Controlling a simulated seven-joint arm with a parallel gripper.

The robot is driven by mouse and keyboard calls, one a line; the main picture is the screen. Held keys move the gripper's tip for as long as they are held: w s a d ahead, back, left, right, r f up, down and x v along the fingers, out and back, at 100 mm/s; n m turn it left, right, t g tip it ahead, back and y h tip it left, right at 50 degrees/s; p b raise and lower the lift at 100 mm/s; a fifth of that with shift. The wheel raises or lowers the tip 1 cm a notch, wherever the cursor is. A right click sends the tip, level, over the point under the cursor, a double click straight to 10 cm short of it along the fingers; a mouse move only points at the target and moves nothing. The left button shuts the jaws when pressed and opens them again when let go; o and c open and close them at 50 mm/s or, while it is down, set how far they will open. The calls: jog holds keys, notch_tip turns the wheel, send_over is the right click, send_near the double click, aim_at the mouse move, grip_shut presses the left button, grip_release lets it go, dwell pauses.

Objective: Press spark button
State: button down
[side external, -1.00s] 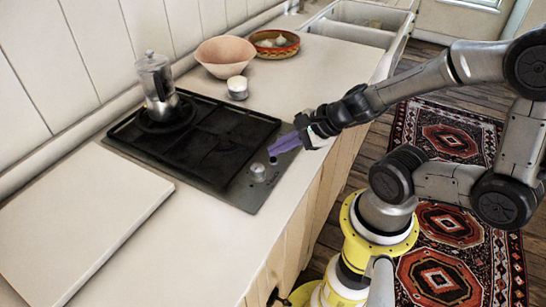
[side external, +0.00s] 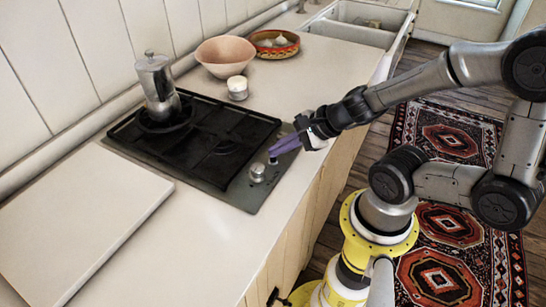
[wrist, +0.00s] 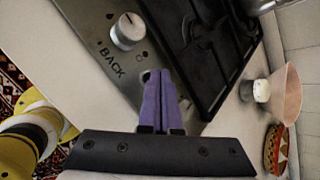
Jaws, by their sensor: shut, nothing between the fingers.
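My gripper (side external: 272,153) has purple fingers, shut and empty, over the front right part of the cooktop panel (side external: 246,198). It also shows in the wrist view (wrist: 160,75). A small dark round button (side external: 273,161), likely the spark button, sits just below the fingertips; in the wrist view it is partly hidden beside the left fingertip (wrist: 146,76). I cannot tell whether the fingertips touch it. A silver knob (side external: 257,173) stands left of the button; in the wrist view it (wrist: 127,31) is near the printed word BACK.
A moka pot (side external: 158,88) stands on the black grate (side external: 205,140). A white candle (side external: 237,88), a pink bowl (side external: 224,57) and a patterned dish (side external: 275,43) are behind. A white board (side external: 75,215) lies at left. The counter's front strip is clear.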

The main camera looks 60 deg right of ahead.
jog(key=shift+f, duration=0.3)
jog(key=shift+r, duration=0.45)
dwell(0.3)
notch_tip(320, 180, up, 6)
dwell(0.7)
dwell(0.4)
